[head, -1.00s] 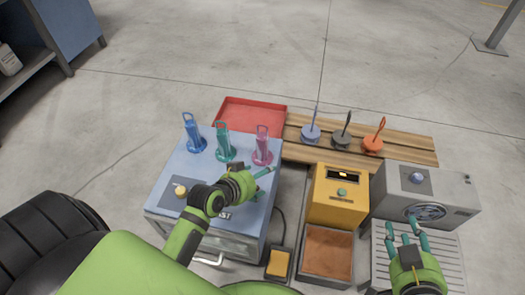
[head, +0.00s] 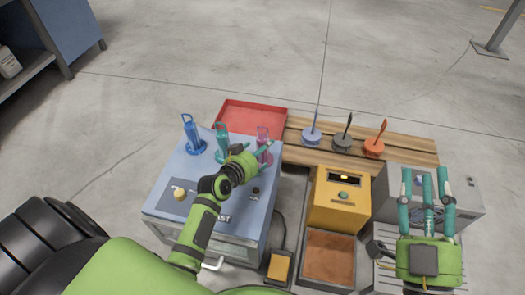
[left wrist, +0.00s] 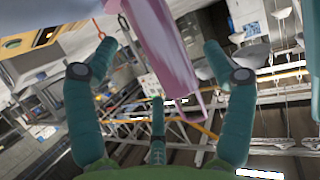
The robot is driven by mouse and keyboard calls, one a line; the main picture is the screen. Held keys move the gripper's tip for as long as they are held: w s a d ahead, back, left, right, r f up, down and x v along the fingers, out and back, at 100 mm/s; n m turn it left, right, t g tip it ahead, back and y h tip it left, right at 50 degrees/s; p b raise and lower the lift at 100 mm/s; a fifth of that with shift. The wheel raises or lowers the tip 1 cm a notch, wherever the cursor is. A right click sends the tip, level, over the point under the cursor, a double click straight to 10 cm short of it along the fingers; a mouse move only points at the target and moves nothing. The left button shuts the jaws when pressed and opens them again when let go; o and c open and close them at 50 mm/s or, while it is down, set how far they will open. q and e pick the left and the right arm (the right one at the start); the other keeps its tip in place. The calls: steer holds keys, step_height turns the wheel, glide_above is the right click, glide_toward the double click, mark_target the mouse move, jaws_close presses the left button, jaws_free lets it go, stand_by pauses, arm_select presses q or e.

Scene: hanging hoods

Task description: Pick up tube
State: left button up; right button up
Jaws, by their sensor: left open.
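Three tubes stand upright on a blue-grey box (head: 168,190): a blue tube (head: 191,134), a teal tube (head: 221,140) and a pink tube (head: 263,140). My left gripper (head: 262,156) is open beside the pink tube, low over the box top, and partly hides its lower part. In the left wrist view the pink tube (left wrist: 165,45) reaches down between the spread fingers, with gaps on both sides. My right gripper (head: 428,182) is open and empty above the grey machine at the right.
A red tray (head: 250,114) lies behind the box. A wooden pallet (head: 410,151) carries three pointed round-based items. A yellow unit (head: 340,205) and a brown-filled tray (head: 328,256) stand between the box and the grey machine (head: 463,212).

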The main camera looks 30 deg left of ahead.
arm_select(q)
steer(key=b+x, duration=0.1)
steer(key=x, duration=0.2)
steer(key=shift+w, duration=0.25)
steer(key=c, duration=1.5)
arm_select(e)
steer(key=s+r+n+t+y, duration=0.2)
steer(key=s+r+t+y, duration=0.2)
steer(key=s+r+y, duration=0.1)
step_height(320, 180, up, 2)
steer(key=shift+s+a+r, duration=0.25)
steer(key=shift+s+a, duration=0.15)
steer(key=shift+s, duration=0.3)
